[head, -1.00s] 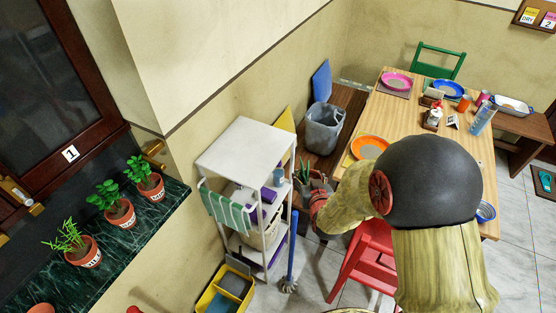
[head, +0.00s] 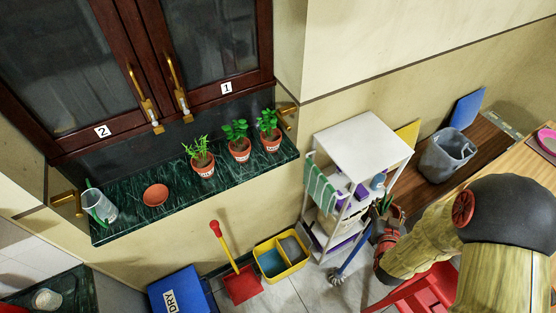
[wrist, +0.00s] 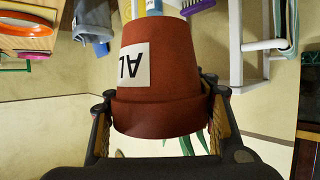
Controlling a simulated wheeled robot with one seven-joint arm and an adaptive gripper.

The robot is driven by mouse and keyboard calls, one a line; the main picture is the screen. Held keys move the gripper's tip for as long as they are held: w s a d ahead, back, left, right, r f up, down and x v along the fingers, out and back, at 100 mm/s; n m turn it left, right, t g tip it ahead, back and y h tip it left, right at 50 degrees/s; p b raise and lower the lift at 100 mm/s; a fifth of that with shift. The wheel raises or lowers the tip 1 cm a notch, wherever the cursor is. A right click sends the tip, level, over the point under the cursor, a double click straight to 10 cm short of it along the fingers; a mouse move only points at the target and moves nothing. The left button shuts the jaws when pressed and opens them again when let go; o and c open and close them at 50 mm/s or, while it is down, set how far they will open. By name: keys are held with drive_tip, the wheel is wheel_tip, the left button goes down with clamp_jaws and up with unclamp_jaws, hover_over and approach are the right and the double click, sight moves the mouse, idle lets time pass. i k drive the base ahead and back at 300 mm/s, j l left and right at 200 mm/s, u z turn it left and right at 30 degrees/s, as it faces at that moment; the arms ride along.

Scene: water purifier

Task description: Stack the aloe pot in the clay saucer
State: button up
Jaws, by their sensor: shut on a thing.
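The aloe pot (wrist: 160,75) is a reddish-brown clay pot with a white label showing "AL". In the wrist view it appears upside down, between my two fingers, with some green leaves below its rim. My gripper (wrist: 162,108) is shut on the pot. In the head view the aloe's leaves (head: 385,203) show just beyond my gripper (head: 386,232), in front of the white shelf; the pot is mostly hidden there. The clay saucer (head: 155,194) is a small, empty terracotta dish on the green marble ledge, far to the left of my gripper.
The ledge (head: 128,222) also holds a glass (head: 100,207) left of the saucer and three potted plants (head: 203,165) to its right. A white shelf (head: 358,145), yellow bin (head: 280,257), red dustpan (head: 242,284) and blue box (head: 182,292) stand below. A red chair (head: 425,292) is beside my arm.

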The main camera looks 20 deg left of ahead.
sight(158, 196)
drive_tip(key=u, duration=1.45)
